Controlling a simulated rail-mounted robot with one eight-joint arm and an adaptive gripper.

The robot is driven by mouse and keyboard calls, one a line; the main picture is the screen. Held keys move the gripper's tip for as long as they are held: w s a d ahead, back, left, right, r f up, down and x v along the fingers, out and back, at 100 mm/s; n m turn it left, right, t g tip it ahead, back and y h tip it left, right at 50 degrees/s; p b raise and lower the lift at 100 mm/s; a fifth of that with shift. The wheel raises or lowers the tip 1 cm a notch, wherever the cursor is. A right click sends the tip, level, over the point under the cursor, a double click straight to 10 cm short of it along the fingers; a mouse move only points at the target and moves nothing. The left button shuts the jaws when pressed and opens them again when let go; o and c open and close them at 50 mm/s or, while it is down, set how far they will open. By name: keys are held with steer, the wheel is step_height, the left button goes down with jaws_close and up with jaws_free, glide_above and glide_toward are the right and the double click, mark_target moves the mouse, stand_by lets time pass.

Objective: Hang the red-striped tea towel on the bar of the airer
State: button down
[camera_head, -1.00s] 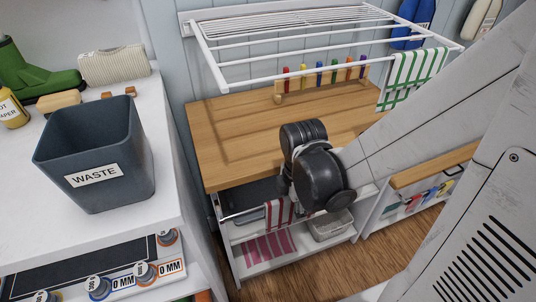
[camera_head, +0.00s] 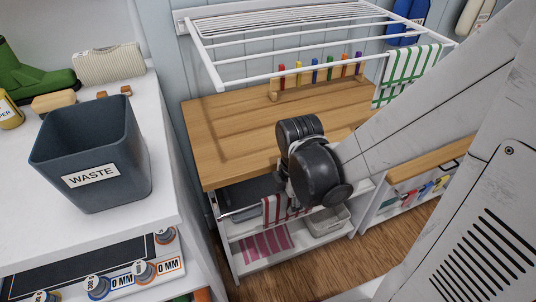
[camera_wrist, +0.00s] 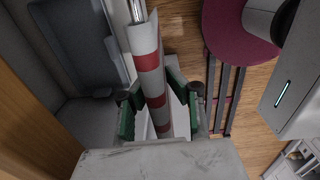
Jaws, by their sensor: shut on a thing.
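The red-striped tea towel (camera_head: 276,209) hangs at the front of the wooden-topped unit, below the worktop, partly hidden by my arm. In the wrist view the towel (camera_wrist: 150,62) drapes over a metal rail (camera_wrist: 137,10). My gripper (camera_wrist: 161,108) is shut on the towel's hanging part, with a green-padded finger on each side. In the head view my fingertips are hidden behind my dark wrist. The white airer (camera_head: 290,75) is fixed to the wall above the worktop. A green-striped towel (camera_head: 408,72) hangs at its right end; bars to the left are bare.
The wooden worktop (camera_head: 225,140) lies below the airer, with a rack of coloured pegs (camera_head: 315,82) at its back. A pink-striped cloth (camera_head: 266,243) and a pale bin (camera_head: 326,223) are on the lower shelf. A waste bin (camera_head: 90,150) stands on the left counter.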

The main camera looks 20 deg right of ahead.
steer(key=shift+r+p, duration=3.95)
steer(key=shift+r, duration=0.9)
